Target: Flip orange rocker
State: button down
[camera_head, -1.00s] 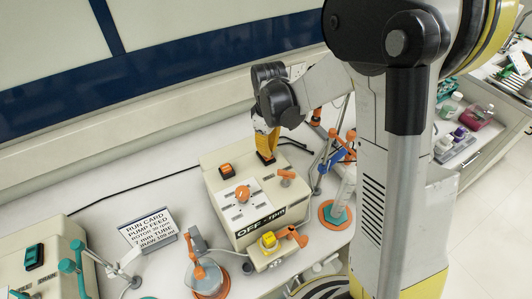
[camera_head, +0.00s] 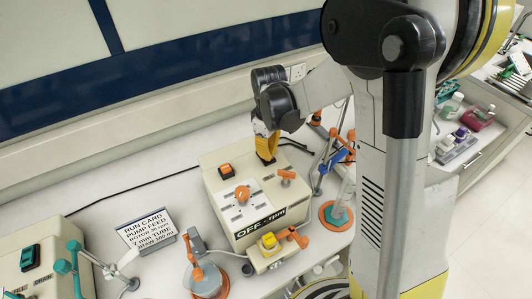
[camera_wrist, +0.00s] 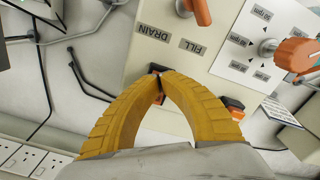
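A beige pump box (camera_head: 215,200) has an orange rocker (camera_head: 226,170) in a black frame at its back left. In the wrist view this rocker (camera_wrist: 235,104) shows partly behind my right yellow finger. My gripper (camera_head: 267,158) points down at the box's back right corner. In the wrist view the tips of my gripper (camera_wrist: 160,88) meet with nothing visible between them. A dark-framed piece with some orange (camera_wrist: 154,70) lies right at the tips, mostly hidden by them. I cannot tell whether they touch it.
An orange dial (camera_head: 242,193) and an orange DRAIN/FILL lever (camera_head: 287,175) stand on the box top. A yellow button (camera_head: 268,240) is at the front. A run card (camera_head: 147,230) and a flask (camera_head: 208,281) stand left. A clamp stand (camera_head: 336,214) is close on the right.

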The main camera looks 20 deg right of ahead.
jog(key=shift+f, duration=0.15)
jog(key=shift+r+p, duration=2.2)
jog(key=shift+r, duration=1.3)
jog(key=shift+s+r+b, duration=0.35)
jog(key=shift+b, duration=0.2)
jog(key=s+r+m+t+b, duration=0.1)
jog(key=s+b, duration=0.1)
jog(key=s+r+m+t+b, duration=0.1)
jog(key=s+b, duration=0.1)
jog(key=s, duration=0.1)
jog(key=s+r+m+t+b, duration=0.1)
jog(key=s+m+b, duration=0.1)
jog(key=s, duration=0.1)
jog(key=shift+r+t, duration=0.15)
jog(key=shift+t, duration=0.15)
jog(key=s+f+m+t+b, duration=0.3)
jog(key=s+m+b, duration=0.1)
jog(key=s, duration=0.4)
jog(key=shift+t+b, duration=0.3)
jog(key=shift+b, duration=0.5)
